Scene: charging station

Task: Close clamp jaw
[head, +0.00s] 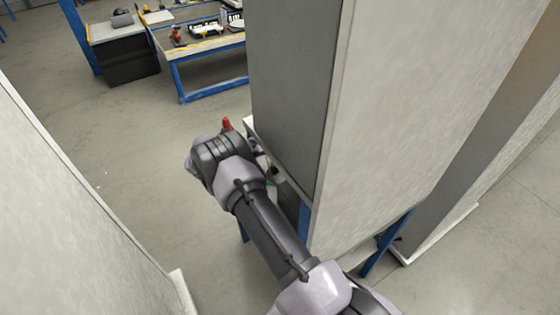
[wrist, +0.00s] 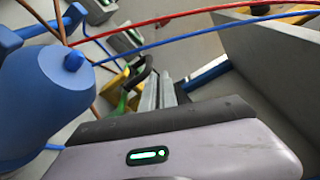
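My arm reaches forward past the left side of a tall grey panel in the head view. My gripper's fingers are hidden there, behind the wrist and panel. In the wrist view my gripper (wrist: 160,95) points away beyond its pale housing with a green light; its finger gap cannot be made out. A dark curved part with yellow and green pieces (wrist: 128,92) is close to the fingers, just left of them. I cannot tell whether it is the clamp jaw or whether it is touched. A small red part (head: 227,124) shows just beyond my wrist in the head view.
A large blue rounded body (wrist: 45,100) stands close at left in the wrist view. A red cable (wrist: 150,22) and a blue cable (wrist: 190,40) cross above the gripper. The tall grey panel (head: 400,110) stands right of my arm. A blue-framed workbench (head: 205,70) stands farther back.

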